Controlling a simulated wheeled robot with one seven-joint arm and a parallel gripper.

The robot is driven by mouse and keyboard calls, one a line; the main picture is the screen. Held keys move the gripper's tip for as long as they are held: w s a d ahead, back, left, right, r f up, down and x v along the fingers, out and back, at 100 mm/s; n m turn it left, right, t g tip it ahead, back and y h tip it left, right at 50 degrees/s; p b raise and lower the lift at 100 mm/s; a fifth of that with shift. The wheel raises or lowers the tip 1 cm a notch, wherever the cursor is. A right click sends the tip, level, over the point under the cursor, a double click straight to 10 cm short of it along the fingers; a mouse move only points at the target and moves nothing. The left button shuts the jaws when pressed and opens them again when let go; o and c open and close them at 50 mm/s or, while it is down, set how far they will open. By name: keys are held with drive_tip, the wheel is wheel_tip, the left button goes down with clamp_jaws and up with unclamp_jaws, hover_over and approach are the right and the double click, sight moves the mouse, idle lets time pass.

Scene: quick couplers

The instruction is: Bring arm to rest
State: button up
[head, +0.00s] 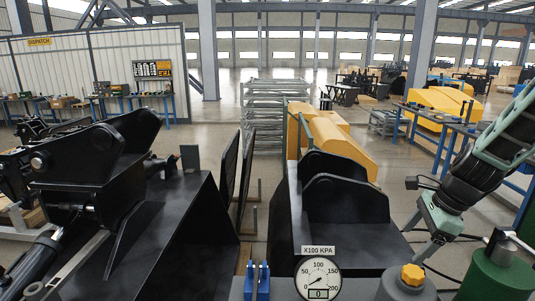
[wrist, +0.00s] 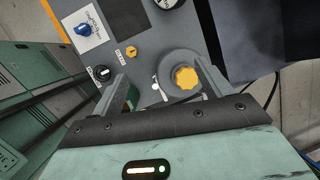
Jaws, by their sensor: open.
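My arm comes in from the right in the head view, and my gripper (head: 424,250) points down beside a yellow star-shaped knob (head: 412,275) on a grey round base. In the wrist view my gripper (wrist: 166,82) has its two fingers spread wide. The yellow knob (wrist: 186,77) shows between them, nearer the right finger, with no finger seen closed on it. Nothing is held. How far the fingertips are above the panel, I cannot tell.
A grey panel (wrist: 125,20) carries a blue knob (wrist: 82,29), a small yellow knob (wrist: 131,51) and a black knob (wrist: 101,72). A gauge (head: 318,278) reads near zero. Blue levers (head: 257,282) stand left of it. A green cylinder (head: 496,275) is close on the right. Black buckets (head: 345,205) stand beyond.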

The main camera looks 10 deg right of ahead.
drive_tip(key=s+a+n+g+b, duration=0.15)
drive_tip(key=s+a+n, duration=0.25)
drive_tip(key=a+n, duration=0.5)
drive_tip(key=s+a+n+g+b, duration=0.15)
drive_tip(key=s+a+n, duration=0.25)
drive_tip(key=a+n, duration=0.5)
drive_tip(key=s+a+f+n+h+b, duration=0.1)
drive_tip(key=s+a+n+h+b, duration=0.1)
drive_tip(key=s+a+n, duration=0.7)
drive_tip(key=s+n, duration=0.3)
drive_tip(key=s, duration=0.1)
drive_tip(key=shift+s+a, duration=0.35)
drive_tip(key=shift+a, duration=0.05)
